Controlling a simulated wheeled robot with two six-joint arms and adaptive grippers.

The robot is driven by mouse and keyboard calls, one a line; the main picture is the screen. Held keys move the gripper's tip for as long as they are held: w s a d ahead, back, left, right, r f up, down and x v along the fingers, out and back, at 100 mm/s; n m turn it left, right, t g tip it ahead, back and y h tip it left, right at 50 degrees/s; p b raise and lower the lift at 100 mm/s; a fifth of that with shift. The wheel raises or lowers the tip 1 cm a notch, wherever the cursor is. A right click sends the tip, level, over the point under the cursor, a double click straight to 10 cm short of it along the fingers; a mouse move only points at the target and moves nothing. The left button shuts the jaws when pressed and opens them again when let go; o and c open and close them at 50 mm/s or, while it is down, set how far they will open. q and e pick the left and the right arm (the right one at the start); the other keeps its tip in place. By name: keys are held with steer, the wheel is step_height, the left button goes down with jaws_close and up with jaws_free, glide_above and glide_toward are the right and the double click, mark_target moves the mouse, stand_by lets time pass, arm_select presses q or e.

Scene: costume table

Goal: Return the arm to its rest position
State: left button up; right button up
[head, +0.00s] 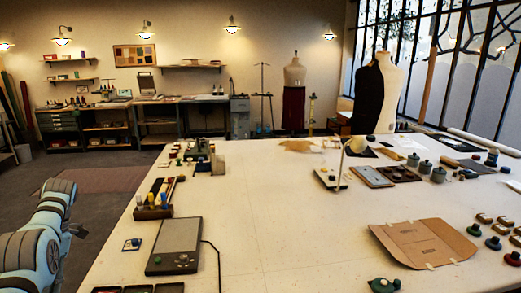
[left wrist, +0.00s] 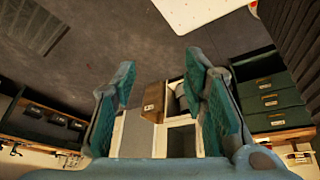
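My left arm (head: 40,235) comes in at the lower left of the head view, beside the left edge of the large pale table (head: 270,225). Its gripper cannot be made out clearly there. In the left wrist view my left gripper (left wrist: 160,82) has its two teal fingers spread wide apart, with nothing between them. Behind the fingers are the floor and furniture, at a distance. My right arm and gripper are not in view.
Near the table's left edge lie a dark tablet-like device (head: 175,246) and a tool holder (head: 153,212). A brown folder (head: 424,242) lies at the right. The table's middle is clear. Grey floor (head: 100,215) lies left of the table.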

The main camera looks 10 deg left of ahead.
arm_select(q)
steer(key=s+a+r+n+h, duration=0.1)
steer(key=s+a+r+n, duration=0.15)
steer(key=s+a, duration=0.7)
steer(key=s+a+f+m+t+y, duration=0.1)
steer(key=s+a+f+m+y, duration=0.35)
steer(key=a+f+m, duration=0.4)
steer(key=s+a+f+m+t+y, duration=0.1)
steer(key=s+a+f+m+y, duration=0.3)
steer(key=f+m, duration=0.7)
steer(key=s+f+m+t, duration=0.5)
steer(key=f+m, duration=0.2)
steer(key=m, duration=1.2)
steer(key=s+d+f+n+h, duration=0.1)
steer(key=s+d+f+h, duration=0.15)
steer(key=d+f, duration=0.9)
steer(key=s+d+f+h, duration=0.2)
steer(key=s+d+f, duration=0.2)
steer(key=d+f, duration=0.8)
steer(key=s+d+f+h, duration=0.1)
steer(key=d+f+h, duration=0.1)
steer(key=d, duration=1.3)
steer(key=s+d+f+n+g+h, duration=0.1)
steer(key=d+f+h, duration=0.1)
steer(key=d, duration=1.3)
steer(key=shift+s+f+n, duration=0.3)
